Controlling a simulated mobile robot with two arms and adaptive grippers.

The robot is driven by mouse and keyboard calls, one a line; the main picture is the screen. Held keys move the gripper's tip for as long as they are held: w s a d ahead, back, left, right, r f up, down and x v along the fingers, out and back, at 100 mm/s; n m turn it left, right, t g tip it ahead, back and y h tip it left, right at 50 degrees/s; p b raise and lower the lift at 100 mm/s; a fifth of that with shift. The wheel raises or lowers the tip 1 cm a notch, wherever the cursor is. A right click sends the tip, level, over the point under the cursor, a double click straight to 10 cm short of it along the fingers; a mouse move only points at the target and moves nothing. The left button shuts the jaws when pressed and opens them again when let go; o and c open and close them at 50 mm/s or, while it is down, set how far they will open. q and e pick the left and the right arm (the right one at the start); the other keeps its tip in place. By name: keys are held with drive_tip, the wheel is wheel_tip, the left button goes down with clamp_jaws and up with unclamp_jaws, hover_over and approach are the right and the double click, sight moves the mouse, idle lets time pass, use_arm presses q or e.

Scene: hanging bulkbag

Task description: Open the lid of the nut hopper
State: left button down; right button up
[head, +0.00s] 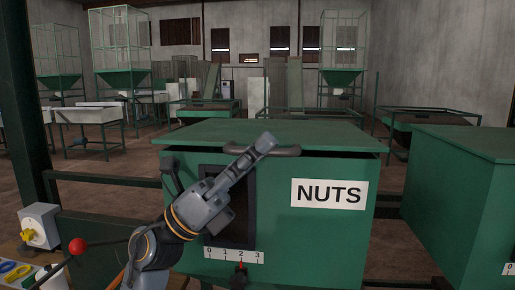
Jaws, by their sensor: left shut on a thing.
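The nut hopper (312,243) is a green metal box with a white NUTS label (329,193) on its front. Its flat green lid (270,132) lies across the top, with a thin dark gap showing under its front edge. A dark handle (287,151) sits at the lid's front edge. My left gripper (266,146) reaches up from below in front of the box and is shut on this handle; its fingers hide part of it. My right gripper is not in view.
A second green box (462,190) stands close on the right. A red ball knob (77,246) and a grey switch box (38,227) are at lower left. A numbered scale (234,255) is low on the hopper. A green post (18,110) stands at left.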

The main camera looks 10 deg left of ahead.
use_arm(q)
drive_tip(key=w+r+n+t+p, duration=0.1)
drive_tip(key=w+r+p, duration=0.2)
drive_tip(key=r+p, duration=0.3)
drive_tip(key=w+r+n+t+p, duration=0.1)
drive_tip(key=w+r+p, duration=0.2)
drive_tip(key=r, duration=1)
drive_tip(key=p, duration=0.2)
drive_tip(key=shift+w+r+y+p, duration=0.15)
drive_tip(key=shift+w+y+p, duration=0.15)
drive_tip(key=shift+y+p, duration=0.1)
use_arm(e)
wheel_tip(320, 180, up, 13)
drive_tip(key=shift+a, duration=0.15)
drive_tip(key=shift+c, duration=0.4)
